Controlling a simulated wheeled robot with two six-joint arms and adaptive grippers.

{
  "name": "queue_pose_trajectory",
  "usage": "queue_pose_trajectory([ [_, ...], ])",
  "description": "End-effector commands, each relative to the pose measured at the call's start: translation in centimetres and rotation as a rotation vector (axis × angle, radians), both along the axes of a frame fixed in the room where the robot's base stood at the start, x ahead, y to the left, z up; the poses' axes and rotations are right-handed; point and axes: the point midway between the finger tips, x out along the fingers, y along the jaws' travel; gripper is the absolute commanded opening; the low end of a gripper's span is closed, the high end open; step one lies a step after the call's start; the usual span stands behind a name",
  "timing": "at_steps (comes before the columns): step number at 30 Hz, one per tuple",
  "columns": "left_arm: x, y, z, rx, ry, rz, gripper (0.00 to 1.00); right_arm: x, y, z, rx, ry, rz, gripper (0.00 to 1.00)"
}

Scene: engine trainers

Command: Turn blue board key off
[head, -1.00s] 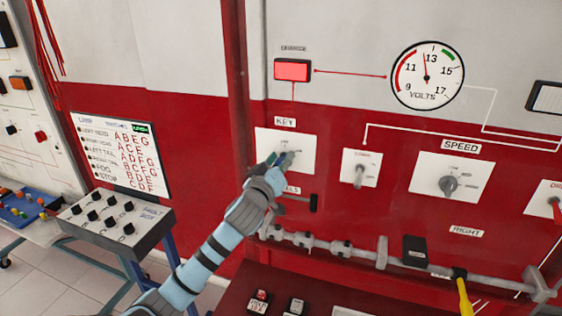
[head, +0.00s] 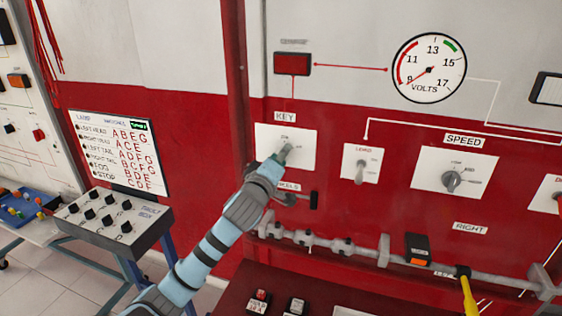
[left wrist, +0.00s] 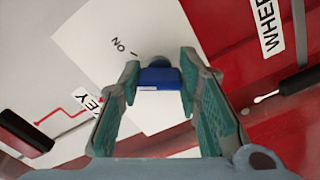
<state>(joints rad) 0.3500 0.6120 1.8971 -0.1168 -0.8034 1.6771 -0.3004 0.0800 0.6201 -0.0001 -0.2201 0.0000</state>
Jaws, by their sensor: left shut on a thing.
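The white KEY plate (head: 304,137) is on the red panel in the head view, with the KEY label above it. My left gripper (head: 279,157) reaches its lower middle. In the left wrist view the plate (left wrist: 95,45) fills the upper left, with the word "ON" near the key. The blue key (left wrist: 160,78) sits between the two green-padded fingers of my left gripper (left wrist: 160,64), which is shut on it. The red indicator lamp (head: 292,64) above the plate is dark. The volts gauge (head: 429,68) has its needle near 9. My right gripper is not in view.
The load switch (head: 360,166) and speed knob (head: 452,180) are right of the key plate. A grey horizontal shaft (head: 345,248) runs below. A control box with black knobs (head: 110,228) stands at lower left. A black pedal-like block (head: 418,248) sits by the shaft.

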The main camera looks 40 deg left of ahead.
Motion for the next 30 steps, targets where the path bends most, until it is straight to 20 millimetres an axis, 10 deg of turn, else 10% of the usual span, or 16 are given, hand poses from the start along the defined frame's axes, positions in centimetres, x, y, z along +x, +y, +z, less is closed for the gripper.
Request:
queue_pose_trajectory([
  [30, 0.0, 0.0, 0.0, -0.531, -0.187, 0.000, 0.04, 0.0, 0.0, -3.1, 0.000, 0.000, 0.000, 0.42],
])
